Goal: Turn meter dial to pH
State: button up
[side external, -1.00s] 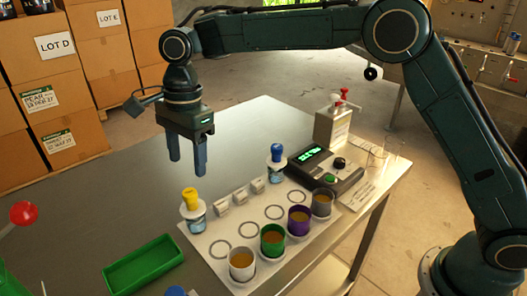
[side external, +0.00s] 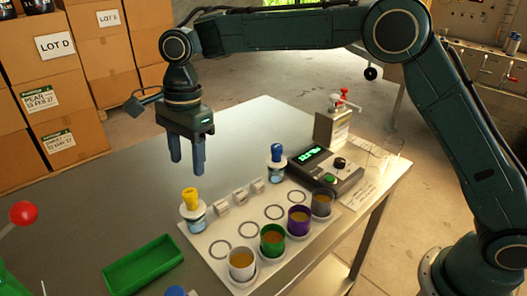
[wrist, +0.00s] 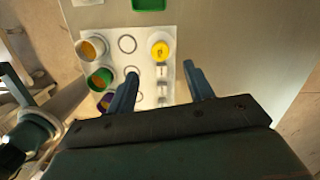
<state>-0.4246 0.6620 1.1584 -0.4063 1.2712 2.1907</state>
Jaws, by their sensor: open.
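The meter (side external: 325,167) is a grey box with a lit green display (side external: 308,155), at the back right of the table in the side view. Its black dial (side external: 339,163) sits on the top face, with a green button (side external: 330,180) in front of it. The dial's setting is too small to read. My gripper (side external: 187,170) is open and empty, pointing down above the table, well to the left of the meter. In the wrist view the two fingers (wrist: 162,90) are apart with nothing between them. The meter is not visible in the wrist view.
A white mat (side external: 213,238) holds cups of brown liquid, including a green cup (side external: 272,240) and a purple cup (side external: 298,220). A yellow-topped bottle (side external: 192,210) and a blue-topped bottle (side external: 276,163) stand on it. A green tray (side external: 143,263) lies front left. A dispenser box (side external: 332,128) stands behind the meter.

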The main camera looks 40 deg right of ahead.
jog(key=w+d+n, duration=0.1)
jog(key=d+n, duration=0.5)
jog(key=d, duration=0.6)
jog(key=n+h, duration=0.1)
jog(key=n, duration=1.5)
send_over(340, 160)
jog(key=shift+r, duration=0.1)
notch_tip(340, 160, down, 14)
jog(key=shift+r, duration=0.1)
jog(key=shift+c, duration=0.4)
jog(key=c, duration=0.9)
